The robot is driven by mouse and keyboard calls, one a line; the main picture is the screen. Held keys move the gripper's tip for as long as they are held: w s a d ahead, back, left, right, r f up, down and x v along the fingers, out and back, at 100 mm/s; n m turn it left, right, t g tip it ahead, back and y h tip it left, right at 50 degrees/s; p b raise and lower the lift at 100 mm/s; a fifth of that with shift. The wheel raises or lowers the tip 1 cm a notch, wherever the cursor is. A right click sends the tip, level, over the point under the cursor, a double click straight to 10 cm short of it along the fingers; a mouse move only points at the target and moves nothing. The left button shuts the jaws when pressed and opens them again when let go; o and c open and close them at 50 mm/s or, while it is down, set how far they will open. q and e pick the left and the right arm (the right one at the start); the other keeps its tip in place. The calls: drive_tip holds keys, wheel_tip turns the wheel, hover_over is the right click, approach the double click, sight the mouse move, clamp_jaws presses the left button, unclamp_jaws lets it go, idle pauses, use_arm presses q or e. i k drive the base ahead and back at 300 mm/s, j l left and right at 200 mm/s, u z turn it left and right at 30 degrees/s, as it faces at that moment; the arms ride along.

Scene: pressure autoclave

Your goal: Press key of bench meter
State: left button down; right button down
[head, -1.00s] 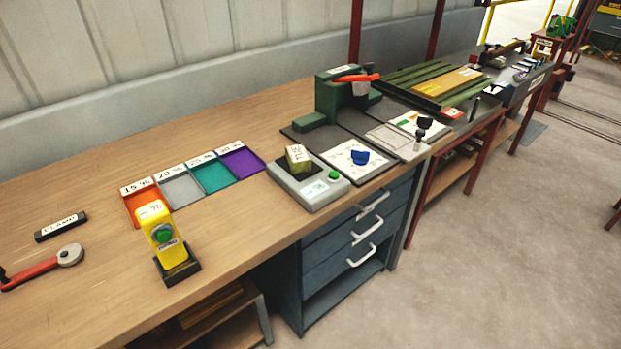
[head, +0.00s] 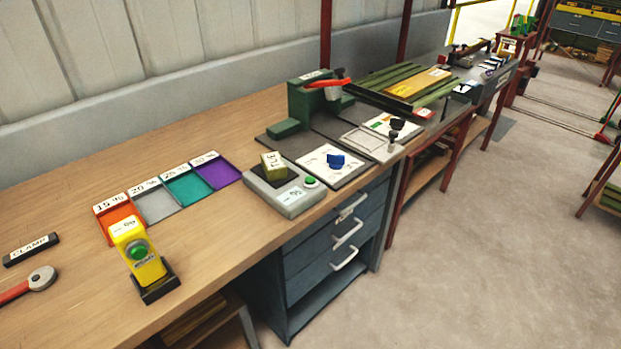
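A grey bench meter (head: 296,200) sits near the front edge of the wooden workbench, at the middle of the view. It has a round green key (head: 311,182) on its right side and a white label or display below it. A small yellowish wood block (head: 273,165) with a marked label rests on a dark pad on top of the meter. A yellow handheld meter (head: 130,232) with a green button (head: 139,251) stands tilted in a black holder further left. Neither of my grippers is in view.
Orange, grey, teal and purple trays (head: 213,173) with percent labels lie behind the meters. A white board with a blue knob (head: 336,161) and a green press (head: 312,100) stand to the right. A clamp label (head: 31,249) and a red-handled tool (head: 38,281) lie at left.

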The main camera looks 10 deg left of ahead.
sight(309, 180)
drive_tip(key=l+u, duration=0.1)
drive_tip(key=u, duration=0.65)
drive_tip(key=i+l+u, duration=0.15)
drive_tip(key=l+u, duration=0.5)
drive_tip(key=l, duration=0.15)
drive_tip(key=i+l+u, duration=0.1)
drive_tip(key=l+u, duration=0.3)
drive_tip(key=l, duration=1.25)
